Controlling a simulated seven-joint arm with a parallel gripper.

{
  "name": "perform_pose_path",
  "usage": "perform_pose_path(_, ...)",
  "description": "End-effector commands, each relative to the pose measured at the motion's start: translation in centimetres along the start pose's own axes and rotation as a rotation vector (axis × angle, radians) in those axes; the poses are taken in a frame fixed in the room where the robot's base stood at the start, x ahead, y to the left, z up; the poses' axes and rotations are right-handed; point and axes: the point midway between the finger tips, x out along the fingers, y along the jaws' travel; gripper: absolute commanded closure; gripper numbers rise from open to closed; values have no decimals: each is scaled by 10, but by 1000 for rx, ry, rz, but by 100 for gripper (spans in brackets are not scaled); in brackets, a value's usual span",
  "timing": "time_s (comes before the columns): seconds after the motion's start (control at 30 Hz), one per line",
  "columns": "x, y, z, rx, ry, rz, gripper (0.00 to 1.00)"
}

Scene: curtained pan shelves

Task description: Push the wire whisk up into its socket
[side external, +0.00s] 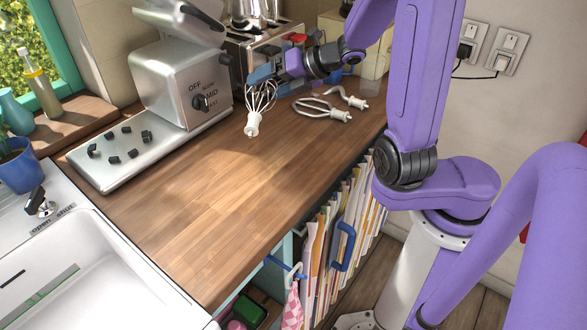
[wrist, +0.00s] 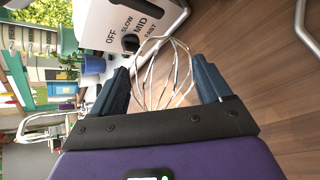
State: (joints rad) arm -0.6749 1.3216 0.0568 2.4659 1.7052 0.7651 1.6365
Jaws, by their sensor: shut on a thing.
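The wire whisk (side external: 262,98) hangs at my gripper (side external: 264,75) in the side view, wires upper and white hub (side external: 252,125) lower, tilted. In the wrist view its wires (wrist: 165,72) bulge between the two blue fingers of my gripper (wrist: 163,82). My gripper is shut on the whisk's wire cage. The silver mixer (side external: 182,85), with a speed dial, stands left of the whisk; its grey head (side external: 185,18) is above. The mixer's front (wrist: 118,25) also shows in the wrist view. I cannot make out the socket in either view.
A flat beater (side external: 322,108) and a hook (side external: 347,97) lie on the wooden counter right of the whisk. A toaster (side external: 262,45) stands behind. The counter's front (side external: 190,220) is clear, beside a sink (side external: 85,270).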

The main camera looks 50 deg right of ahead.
Motion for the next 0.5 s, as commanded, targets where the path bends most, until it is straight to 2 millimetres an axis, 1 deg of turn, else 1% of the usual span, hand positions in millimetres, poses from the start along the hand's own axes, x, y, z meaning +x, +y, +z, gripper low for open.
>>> perform_pose_path(0.27, 3, 1, 3, -11, 11, 11, 59)
perform_pose_path(0.5, 17, 7, 14, -60, 64, 61, 59)
